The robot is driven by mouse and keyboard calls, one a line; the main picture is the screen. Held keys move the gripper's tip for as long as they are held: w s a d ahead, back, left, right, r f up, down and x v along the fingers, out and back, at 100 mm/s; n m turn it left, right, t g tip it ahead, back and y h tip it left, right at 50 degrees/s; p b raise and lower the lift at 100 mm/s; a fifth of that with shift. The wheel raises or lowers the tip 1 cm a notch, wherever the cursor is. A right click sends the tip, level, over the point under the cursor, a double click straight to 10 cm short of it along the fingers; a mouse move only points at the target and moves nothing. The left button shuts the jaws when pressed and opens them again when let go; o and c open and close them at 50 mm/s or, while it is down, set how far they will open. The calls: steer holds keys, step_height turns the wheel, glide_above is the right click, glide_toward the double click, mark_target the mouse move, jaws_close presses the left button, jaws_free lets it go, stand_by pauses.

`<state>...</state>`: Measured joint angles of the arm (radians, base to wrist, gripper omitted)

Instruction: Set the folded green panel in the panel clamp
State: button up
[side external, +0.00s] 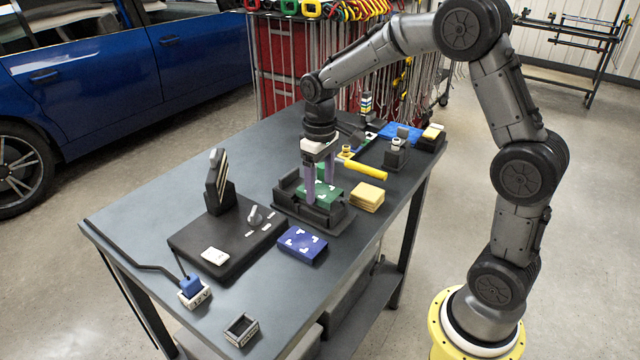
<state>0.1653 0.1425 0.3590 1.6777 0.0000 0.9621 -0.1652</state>
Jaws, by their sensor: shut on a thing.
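The folded green panel (324,196) has white marks and sits low within the walls of a black open-topped holder (319,218) near the middle of the table. This holder looks like the panel clamp, though I cannot be sure. My gripper (319,190) points straight down, with its two pale purple fingers shut on the green panel. The fingers hide part of the panel, and I cannot tell whether it rests fully on the holder's floor.
A blue panel (302,244) and a yellow stack (367,196) lie close to the holder. A black board (205,242) with a knob and upright stand is at left. A yellow-handled tool (365,170) lies behind. The table's front left has free room around a small box (241,329).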

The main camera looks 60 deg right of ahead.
steer(key=shift+f, duration=1.1)
stand_by(0.6)
steer(key=o, duration=1.1)
steer(key=shift+r, duration=0.1)
steer(key=shift+r, duration=3.45)
